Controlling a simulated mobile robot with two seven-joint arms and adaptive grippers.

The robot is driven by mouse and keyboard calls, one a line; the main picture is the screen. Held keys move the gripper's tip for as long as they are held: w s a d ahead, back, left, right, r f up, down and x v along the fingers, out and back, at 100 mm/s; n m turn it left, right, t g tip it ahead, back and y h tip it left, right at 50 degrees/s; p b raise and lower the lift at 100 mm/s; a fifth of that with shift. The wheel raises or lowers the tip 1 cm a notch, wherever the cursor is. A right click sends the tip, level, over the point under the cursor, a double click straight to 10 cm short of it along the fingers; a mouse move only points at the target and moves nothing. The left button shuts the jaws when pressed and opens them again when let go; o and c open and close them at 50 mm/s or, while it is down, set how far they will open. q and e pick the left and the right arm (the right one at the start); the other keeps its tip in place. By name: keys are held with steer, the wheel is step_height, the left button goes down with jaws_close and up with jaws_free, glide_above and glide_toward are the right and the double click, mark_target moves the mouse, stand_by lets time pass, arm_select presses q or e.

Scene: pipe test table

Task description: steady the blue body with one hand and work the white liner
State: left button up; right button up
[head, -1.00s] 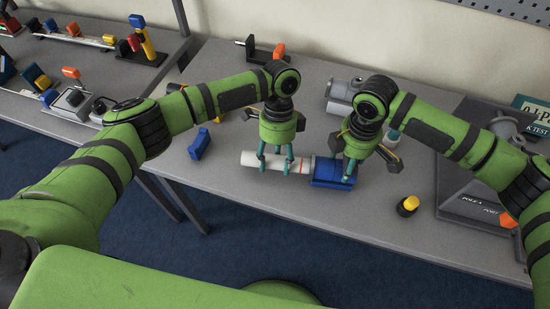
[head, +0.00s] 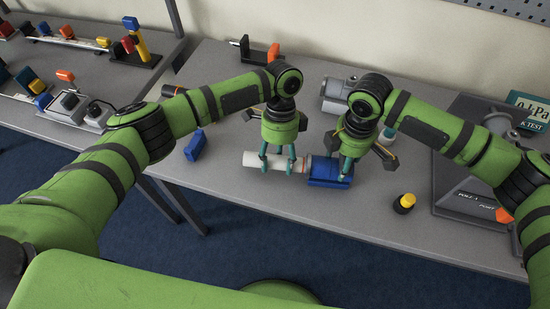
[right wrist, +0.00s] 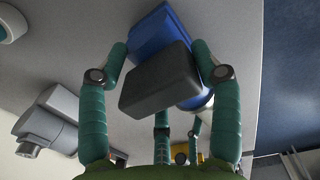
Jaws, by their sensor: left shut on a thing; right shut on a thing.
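The blue body (head: 326,176) lies on the grey table in the head view, right of the white liner (head: 254,162). The liner lies level, its right end at the body's left end; how deep it sits inside is hidden. My left gripper (head: 277,166) points down and is shut on the liner near its middle. My right gripper (head: 343,172) is shut on the blue body from above. In the right wrist view, the blue body (right wrist: 158,36) shows behind a dark grey block (right wrist: 160,80) between the fingers of my right gripper (right wrist: 158,62).
A small blue block (head: 195,146) lies left of the liner. A yellow-topped black piece (head: 405,203) stands to the right. A grey fitting (head: 338,92) lies behind. A dark panel (head: 470,203) is at the right. The table front is mostly clear.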

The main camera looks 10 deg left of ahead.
arm_select(q)
steer(key=shift+d, duration=0.5)
arm_select(e)
steer(key=shift+s+d+f, duration=0.1)
steer(key=shift+s+f, duration=0.2)
steer(key=shift+f, duration=0.1)
arm_select(q)
steer(key=o, duration=1.3)
steer(key=shift+a, duration=0.1)
steer(key=v, duration=1.2)
steer(key=shift+r, duration=0.1)
arm_select(e)
steer(key=o, duration=1.5)
arm_select(q)
steer(key=shift+w, duration=0.1)
arm_select(e)
steer(key=shift+w, duration=0.2)
